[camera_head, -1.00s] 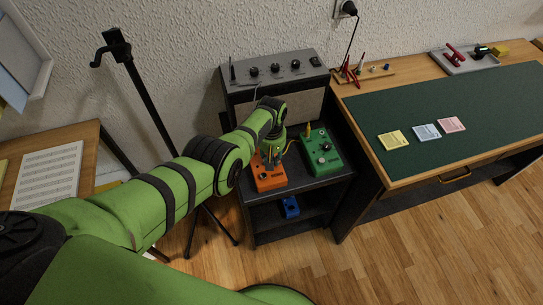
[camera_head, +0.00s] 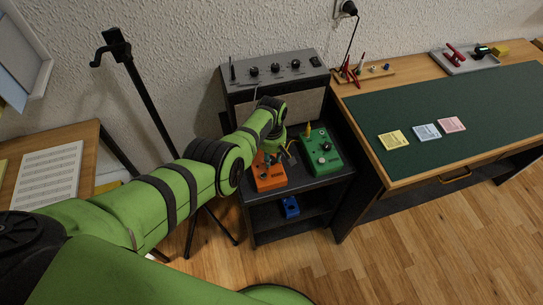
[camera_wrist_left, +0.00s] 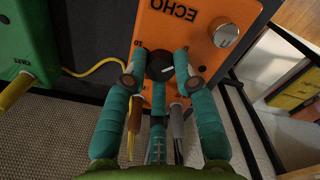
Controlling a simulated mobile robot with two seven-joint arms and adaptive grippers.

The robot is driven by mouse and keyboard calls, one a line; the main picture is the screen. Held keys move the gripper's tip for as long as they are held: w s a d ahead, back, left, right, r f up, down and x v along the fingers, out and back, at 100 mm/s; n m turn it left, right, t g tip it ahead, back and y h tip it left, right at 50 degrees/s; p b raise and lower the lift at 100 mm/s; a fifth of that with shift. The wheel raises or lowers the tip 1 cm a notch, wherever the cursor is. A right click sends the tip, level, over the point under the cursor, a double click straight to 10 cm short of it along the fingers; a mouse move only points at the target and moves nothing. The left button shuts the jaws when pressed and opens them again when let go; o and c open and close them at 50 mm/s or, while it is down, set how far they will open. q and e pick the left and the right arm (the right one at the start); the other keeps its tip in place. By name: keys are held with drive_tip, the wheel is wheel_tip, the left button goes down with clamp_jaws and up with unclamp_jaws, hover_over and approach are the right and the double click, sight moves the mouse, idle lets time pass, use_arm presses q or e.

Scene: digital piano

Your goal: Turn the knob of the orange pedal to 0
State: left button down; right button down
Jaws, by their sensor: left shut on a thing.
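The orange pedal (camera_head: 270,179) sits on top of the dark stand, left of the green pedal. In the left wrist view the orange pedal (camera_wrist_left: 178,28) shows upside-down "ECHO" lettering, a "10" mark and a silver footswitch (camera_wrist_left: 225,34). Its black knob (camera_wrist_left: 159,65) has a white pointer line. My left gripper (camera_wrist_left: 158,66) has its teal fingers shut on the knob from both sides; in the head view the gripper (camera_head: 268,158) is above the back of the pedal, partly hidden by my wrist. My right gripper is out of view.
The green pedal (camera_head: 321,152) stands close on the right, with a yellow cable (camera_wrist_left: 95,72) between the pedals. A grey amplifier (camera_head: 275,75) stands behind. A blue pedal (camera_head: 290,206) lies on the shelf below. A desk with a green mat (camera_head: 470,105) is at the right.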

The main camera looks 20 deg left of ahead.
use_arm(q)
drive_tip(key=shift+s+f, duration=0.1)
idle(0.3)
drive_tip(key=c, duration=1)
unclamp_jaws()
drive_tip(key=shift+r, duration=0.25)
drive_tip(key=shift+w+r, duration=0.2)
drive_tip(key=shift+r, duration=0.35)
wheel_tip(320, 180, up, 10)
drive_tip(key=shift+s+r, duration=0.1)
drive_tip(key=shift+r, duration=0.15)
